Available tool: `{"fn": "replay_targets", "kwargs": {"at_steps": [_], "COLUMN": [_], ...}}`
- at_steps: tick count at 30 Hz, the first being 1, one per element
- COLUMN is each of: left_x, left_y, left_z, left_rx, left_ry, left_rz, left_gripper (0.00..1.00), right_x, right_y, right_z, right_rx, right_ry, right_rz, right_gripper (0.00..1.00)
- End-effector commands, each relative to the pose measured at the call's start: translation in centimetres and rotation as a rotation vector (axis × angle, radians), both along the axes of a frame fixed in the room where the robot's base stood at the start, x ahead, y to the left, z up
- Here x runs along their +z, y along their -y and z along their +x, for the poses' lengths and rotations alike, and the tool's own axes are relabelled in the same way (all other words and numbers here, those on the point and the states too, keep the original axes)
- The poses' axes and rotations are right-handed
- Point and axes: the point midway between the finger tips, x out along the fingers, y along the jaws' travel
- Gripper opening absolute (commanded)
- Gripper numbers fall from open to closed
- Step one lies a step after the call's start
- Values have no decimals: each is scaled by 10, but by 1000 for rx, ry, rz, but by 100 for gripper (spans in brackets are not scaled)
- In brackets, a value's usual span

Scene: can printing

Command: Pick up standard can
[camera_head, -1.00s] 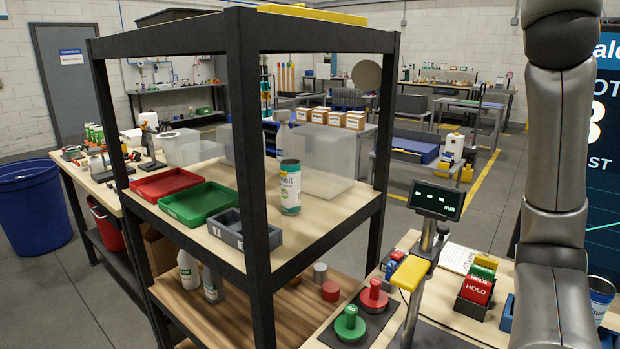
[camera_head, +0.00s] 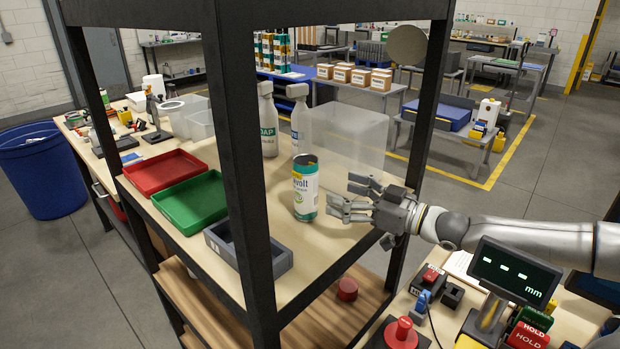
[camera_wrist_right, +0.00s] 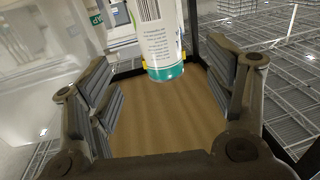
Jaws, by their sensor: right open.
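The standard can (camera_head: 305,188), white with a teal base and a yellow and teal label, stands upright on the shelf's upper wooden board (camera_head: 330,240). My right gripper (camera_head: 342,199) is open just to the right of the can, its fingers pointing left toward it. In the right wrist view the can (camera_wrist_right: 160,40) is ahead, beyond the open fingers (camera_wrist_right: 168,88), with nothing between them. A gap shows between fingertips and can. My left gripper is not in view.
A dark shelf post (camera_head: 240,170) stands left of the can, another (camera_head: 425,130) behind my right arm. A grey bin (camera_head: 250,250), green tray (camera_head: 195,203) and red tray (camera_head: 165,172) lie left. A clear box (camera_head: 345,135) and soap bottles (camera_head: 268,125) stand behind.

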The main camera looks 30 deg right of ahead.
Motion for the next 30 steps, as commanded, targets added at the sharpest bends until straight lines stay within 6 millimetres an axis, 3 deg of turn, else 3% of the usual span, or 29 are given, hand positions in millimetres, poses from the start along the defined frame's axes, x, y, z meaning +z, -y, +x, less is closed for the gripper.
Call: {"fn": "replay_targets", "kwargs": {"at_steps": [12,20,27,30], "left_x": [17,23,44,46], "left_y": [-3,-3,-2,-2], "left_z": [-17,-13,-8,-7], "left_rx": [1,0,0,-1], "left_ry": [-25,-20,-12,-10], "left_rz": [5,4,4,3], "left_gripper": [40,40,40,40], "right_x": [-3,-2,9,6], "right_y": [-21,-28,-39,-45], "right_z": [39,51,77,87], "right_rx": [-2,-2,-1,-2], "right_ry": [-14,-15,-14,-16], "right_rz": [11,9,9,10], "right_gripper": [76,76,76,76]}}
